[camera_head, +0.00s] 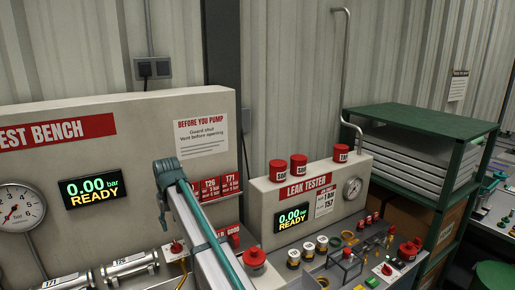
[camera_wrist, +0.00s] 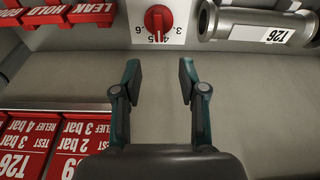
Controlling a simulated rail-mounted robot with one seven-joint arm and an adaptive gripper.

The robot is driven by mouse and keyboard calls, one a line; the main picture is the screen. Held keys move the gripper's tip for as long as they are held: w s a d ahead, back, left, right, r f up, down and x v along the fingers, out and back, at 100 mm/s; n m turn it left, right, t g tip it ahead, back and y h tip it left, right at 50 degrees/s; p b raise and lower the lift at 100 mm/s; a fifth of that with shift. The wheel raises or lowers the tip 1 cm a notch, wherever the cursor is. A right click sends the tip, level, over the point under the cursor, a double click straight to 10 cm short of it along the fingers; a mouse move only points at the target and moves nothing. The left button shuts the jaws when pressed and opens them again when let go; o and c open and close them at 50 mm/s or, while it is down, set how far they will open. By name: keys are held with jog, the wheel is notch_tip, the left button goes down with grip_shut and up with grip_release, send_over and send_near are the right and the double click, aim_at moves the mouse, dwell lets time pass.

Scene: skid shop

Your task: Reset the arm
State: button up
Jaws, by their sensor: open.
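My gripper (camera_wrist: 159,75) is open in the wrist view, with its two dark teal-and-grey fingers apart and nothing between them. Below the fingers is bare grey bench surface (camera_wrist: 240,95). A red rotary knob (camera_wrist: 158,18) on a white numbered plate lies just beyond the fingertips, apart from them. In the head view my white and teal arm rises from the bottom edge in front of the test bench (camera_head: 120,150).
In the wrist view a metal cylinder marked T26 (camera_wrist: 255,25) lies upper right, and red cards (camera_wrist: 80,140) stand lower left. In the head view the leak tester (camera_head: 270,200) and a green shelf rack (camera_head: 430,120) stand to the right. The bench between holds several small parts.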

aim_at(176, 243)
jog(key=shift+f+b, duration=1.85)
jog(key=shift+f, duration=2.9)
jog(key=c, duration=0.3)
jog(key=shift+n+p, duration=0.35)
jog(key=shift+n, duration=0.75)
jog(key=shift+w, duration=0.1)
jog(key=shift+n+y, duration=0.4)
jog(key=shift+n, duration=0.7)
jog(key=shift+g+p, duration=0.3)
